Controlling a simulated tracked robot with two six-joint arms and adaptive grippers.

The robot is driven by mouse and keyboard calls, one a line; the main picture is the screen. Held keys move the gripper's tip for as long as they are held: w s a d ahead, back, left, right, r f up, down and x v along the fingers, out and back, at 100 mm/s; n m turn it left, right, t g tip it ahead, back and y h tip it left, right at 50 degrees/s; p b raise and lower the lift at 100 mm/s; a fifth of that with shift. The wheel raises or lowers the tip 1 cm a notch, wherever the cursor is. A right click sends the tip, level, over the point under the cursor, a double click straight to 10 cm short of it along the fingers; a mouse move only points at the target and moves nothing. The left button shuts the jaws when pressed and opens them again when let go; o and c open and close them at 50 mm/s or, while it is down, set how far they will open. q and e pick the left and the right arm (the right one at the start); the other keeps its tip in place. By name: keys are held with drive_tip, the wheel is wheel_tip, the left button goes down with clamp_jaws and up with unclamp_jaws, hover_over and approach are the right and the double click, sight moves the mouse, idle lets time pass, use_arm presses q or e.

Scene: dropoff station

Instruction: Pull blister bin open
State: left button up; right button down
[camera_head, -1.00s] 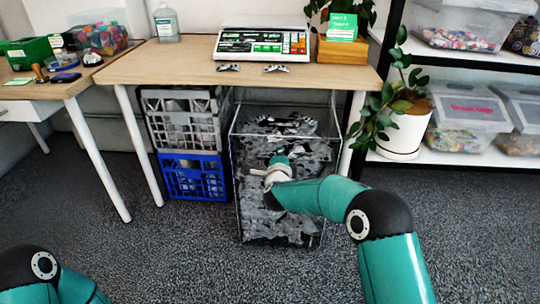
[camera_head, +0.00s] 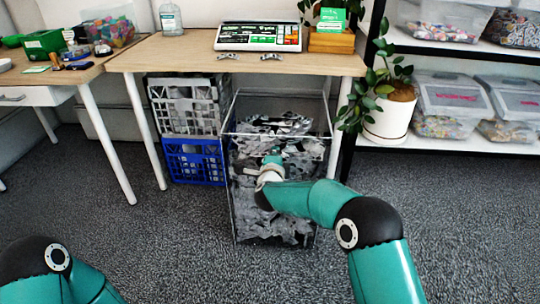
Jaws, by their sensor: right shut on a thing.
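The blister bin (camera_head: 236,212) is a clear box filled with crumpled silver-grey blister packs. It stands on the carpet, partly under the wooden table. My right gripper (camera_head: 270,162) is at the bin's front, near its upper edge, and is shut on the bin. The arm covers part of the bin's front, so the exact contact is hidden. Only my left arm's green and black link shows at the bottom left; its gripper is out of view.
A grey crate (camera_head: 183,108) sits on a blue crate (camera_head: 195,162) just left of the bin. The table's legs (camera_head: 145,130) flank them. A potted plant (camera_head: 388,120) and shelves with clear boxes stand at the right. The carpet (camera_head: 180,235) in front is free.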

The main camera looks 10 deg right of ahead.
drive_tip(key=c, duration=1.3)
unclamp_jaws()
drive_tip(key=shift+w+d+f, duration=0.1)
drive_tip(key=shift+o, duration=0.2)
drive_tip(key=shift+a, duration=0.2)
drive_tip(key=v, duration=1.2)
drive_tip(key=shift+d, duration=0.1)
